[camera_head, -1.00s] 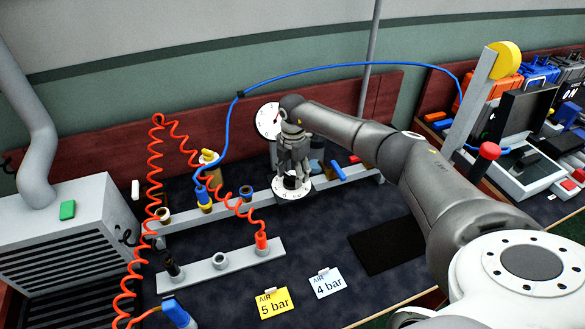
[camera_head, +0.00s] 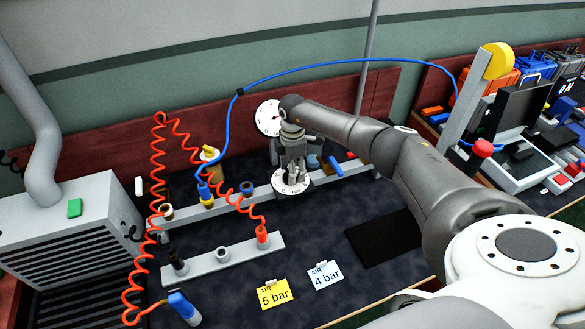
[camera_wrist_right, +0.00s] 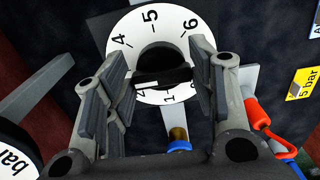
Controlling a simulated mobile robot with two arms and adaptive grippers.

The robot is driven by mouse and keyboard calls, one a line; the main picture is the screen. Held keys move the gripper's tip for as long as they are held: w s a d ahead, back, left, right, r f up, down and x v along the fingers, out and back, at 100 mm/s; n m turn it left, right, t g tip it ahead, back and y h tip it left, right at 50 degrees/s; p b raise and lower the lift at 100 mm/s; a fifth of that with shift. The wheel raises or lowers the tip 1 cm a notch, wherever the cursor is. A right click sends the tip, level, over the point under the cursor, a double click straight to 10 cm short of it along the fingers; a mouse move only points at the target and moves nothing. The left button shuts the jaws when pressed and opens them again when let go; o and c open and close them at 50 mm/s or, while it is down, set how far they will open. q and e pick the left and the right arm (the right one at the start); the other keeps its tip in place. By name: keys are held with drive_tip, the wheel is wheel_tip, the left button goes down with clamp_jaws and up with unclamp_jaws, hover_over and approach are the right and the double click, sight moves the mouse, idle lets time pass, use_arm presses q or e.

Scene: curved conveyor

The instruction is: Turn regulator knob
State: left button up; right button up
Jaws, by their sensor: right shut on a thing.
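The regulator knob is the black grip (camera_wrist_right: 163,78) at the centre of a white numbered dial (camera_wrist_right: 122,40) in the right wrist view. The numbers 4, 5 and 6 show on its upper side; its lower side is partly covered by the knob. My right gripper (camera_wrist_right: 160,72) has a finger on each side of the knob and is shut on it. In the head view the right gripper (camera_head: 292,165) points down at the dial (camera_head: 290,184), and its fingers hide the knob. A round white pressure gauge (camera_head: 267,118) stands behind it. My left gripper is out of view.
A red coiled hose (camera_head: 187,140) and a blue hose (camera_head: 310,68) hang around the rail. A yellow "5 bar" card (camera_head: 274,294) and a white "4 bar" card (camera_head: 324,275) lie in front. A grey vented box (camera_head: 65,240) stands at the left.

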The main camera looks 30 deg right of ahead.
drive_tip(key=o, duration=1)
wheel_tip(320, 180, up, 12)
drive_tip(key=shift+r, duration=0.1)
idle(0.6)
